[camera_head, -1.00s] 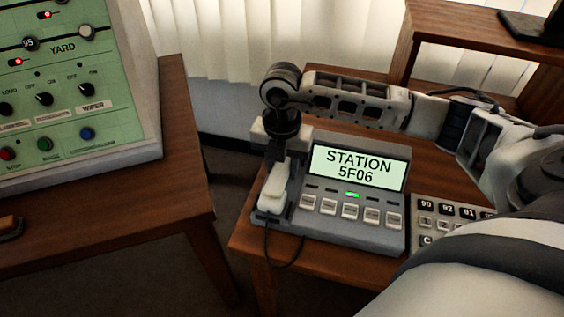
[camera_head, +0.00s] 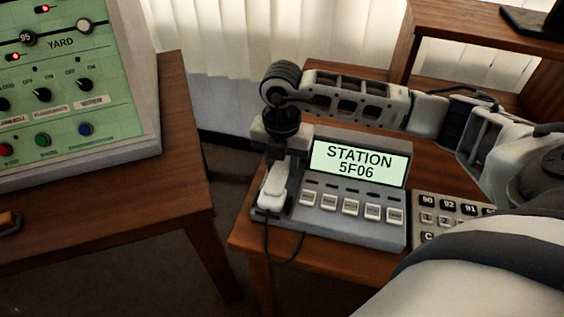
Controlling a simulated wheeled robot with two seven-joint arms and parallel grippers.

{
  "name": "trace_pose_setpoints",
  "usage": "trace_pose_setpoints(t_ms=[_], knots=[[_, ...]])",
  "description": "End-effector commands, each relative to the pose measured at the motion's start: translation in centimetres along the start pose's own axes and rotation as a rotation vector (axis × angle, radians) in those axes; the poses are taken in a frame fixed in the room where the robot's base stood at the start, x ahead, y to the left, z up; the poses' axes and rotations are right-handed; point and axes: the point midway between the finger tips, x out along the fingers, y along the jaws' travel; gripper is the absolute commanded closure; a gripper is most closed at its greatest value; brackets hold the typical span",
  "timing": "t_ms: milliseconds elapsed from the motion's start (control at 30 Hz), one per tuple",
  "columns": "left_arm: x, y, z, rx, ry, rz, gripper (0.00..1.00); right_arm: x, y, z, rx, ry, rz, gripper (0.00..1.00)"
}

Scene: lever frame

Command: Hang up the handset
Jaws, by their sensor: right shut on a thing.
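The white handset (camera_head: 272,193) lies at the left side of the grey phone station (camera_head: 350,232), over its cradle area, with its cord hanging from the near end. My right gripper (camera_head: 274,165) points down over the far part of the handset and is shut on it. The gripper hides the handset's far end, so I cannot tell whether the handset is fully seated. The station's screen (camera_head: 358,163) reads "STATION 5F06", and its row of buttons shows no green light. My left gripper is not in view.
A keypad (camera_head: 452,216) stands right of the station, partly behind my right arm. A green control panel (camera_head: 70,90) stands on a separate wooden desk (camera_head: 120,215) at left. A gap separates the desks. A wooden shelf (camera_head: 430,20) rises at the back right.

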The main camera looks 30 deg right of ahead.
Motion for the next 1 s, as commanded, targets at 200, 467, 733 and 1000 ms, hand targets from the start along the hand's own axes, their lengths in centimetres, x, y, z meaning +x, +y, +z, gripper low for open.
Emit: trace_pose_setpoints(t_ms=[200, 467, 733, 1000], knots=[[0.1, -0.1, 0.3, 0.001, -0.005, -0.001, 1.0, 0.0, 0.0, 0.0, 0.0, 0.0, 0.001, 0.93], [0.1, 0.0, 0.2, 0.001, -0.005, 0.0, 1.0, 0.0, 0.0, 0.0, 0.0, 0.0, 0.001, 0.4], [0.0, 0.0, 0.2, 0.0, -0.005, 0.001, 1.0, 0.0, 0.0, 0.0, 0.0, 0.0, 0.0, 0.4], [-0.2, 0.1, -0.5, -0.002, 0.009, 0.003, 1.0, -4.2, 0.1, 0.1, -0.001, -0.004, 0.007, 0.4]])
